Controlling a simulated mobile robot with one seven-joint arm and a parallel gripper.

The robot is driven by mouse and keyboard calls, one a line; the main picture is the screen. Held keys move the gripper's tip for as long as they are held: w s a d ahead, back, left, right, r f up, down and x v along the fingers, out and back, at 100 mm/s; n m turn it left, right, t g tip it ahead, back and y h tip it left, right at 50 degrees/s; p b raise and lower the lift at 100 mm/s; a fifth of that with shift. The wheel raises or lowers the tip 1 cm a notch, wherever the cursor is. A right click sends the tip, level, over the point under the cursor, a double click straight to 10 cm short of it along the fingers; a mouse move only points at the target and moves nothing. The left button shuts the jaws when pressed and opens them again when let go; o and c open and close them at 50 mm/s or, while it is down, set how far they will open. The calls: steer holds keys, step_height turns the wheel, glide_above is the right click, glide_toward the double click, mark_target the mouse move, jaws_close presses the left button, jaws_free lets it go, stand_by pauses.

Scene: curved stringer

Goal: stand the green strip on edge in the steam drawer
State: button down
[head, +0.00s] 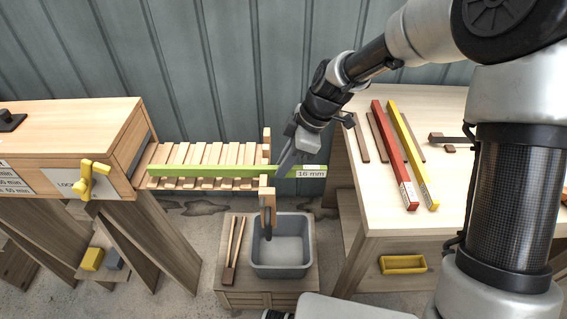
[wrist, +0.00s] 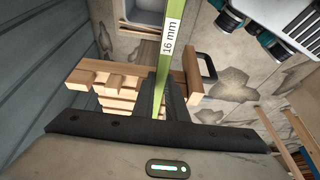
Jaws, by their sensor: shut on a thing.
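The green strip (head: 210,171), labelled 16 mm at its right end, runs level across the slatted steam drawer (head: 183,152). My gripper (head: 290,163) is shut on it near the right end, by the drawer's wooden front (head: 267,190). The strip passes through the gap in that front and its labelled end sticks out beyond. I cannot tell whether it touches the slats or stands fully on edge. In the wrist view the green strip (wrist: 173,35) runs up from between the dark fingers (wrist: 160,100), with drawer slats (wrist: 115,92) on the left.
The wooden steam box (head: 70,130), with a yellow latch (head: 90,180), is at the left. A grey bin (head: 281,247) and wooden tongs (head: 233,250) are below the drawer front. Red (head: 394,150) and yellow (head: 414,155) strips lie on the right-hand bench (head: 370,222). A corrugated wall is behind.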

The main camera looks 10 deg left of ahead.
steer(key=shift+f+b, duration=0.35)
stand_by(0.6)
steer(key=c, duration=1.7)
jaws_free()
